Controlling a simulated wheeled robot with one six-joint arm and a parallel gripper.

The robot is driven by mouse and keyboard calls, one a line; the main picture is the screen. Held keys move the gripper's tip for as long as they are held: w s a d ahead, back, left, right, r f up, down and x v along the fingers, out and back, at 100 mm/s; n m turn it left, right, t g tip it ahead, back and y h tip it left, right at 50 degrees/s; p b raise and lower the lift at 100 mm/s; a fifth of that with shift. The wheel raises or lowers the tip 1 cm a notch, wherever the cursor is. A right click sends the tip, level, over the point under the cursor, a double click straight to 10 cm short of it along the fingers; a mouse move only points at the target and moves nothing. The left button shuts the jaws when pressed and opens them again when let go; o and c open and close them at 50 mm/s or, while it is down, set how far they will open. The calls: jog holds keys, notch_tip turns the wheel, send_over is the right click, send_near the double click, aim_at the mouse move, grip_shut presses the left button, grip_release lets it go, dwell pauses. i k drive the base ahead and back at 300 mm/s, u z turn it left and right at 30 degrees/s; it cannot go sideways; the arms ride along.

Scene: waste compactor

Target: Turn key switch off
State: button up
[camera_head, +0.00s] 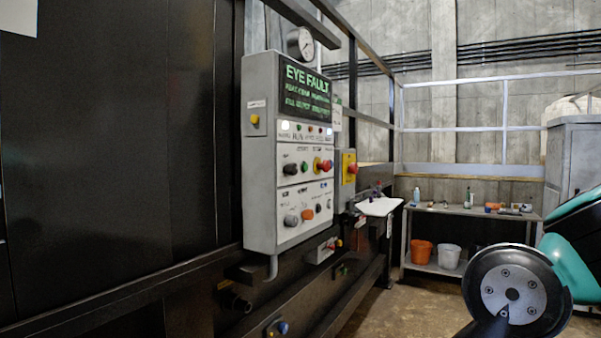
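The grey control panel (261,190) stands left of centre on the machine's side. Its screen (306,92) shows "EYE FAULT" in green letters. The middle row has a black knob (290,168), a green button (305,167) and a red mushroom button (325,166). The lower row has a grey knob (291,220), an orange button (308,214) and a small dark knob (318,208). The labels are too small to read, so I cannot tell which control is the key switch or its position. My arm shows at the lower right, apart from the panel; my gripper is out of view.
A yellow box with a red button (349,167) sits right of the panel. A dark rail (120,296) runs below it. A workbench (471,212) with an orange bucket (421,253) and a white bucket (449,256) stands at the back. Some floor (415,308) is clear.

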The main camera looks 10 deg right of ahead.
aim_at(292, 169)
jog(key=z, duration=0.6)
jog(key=i, duration=1)
jog(key=u, duration=0.5)
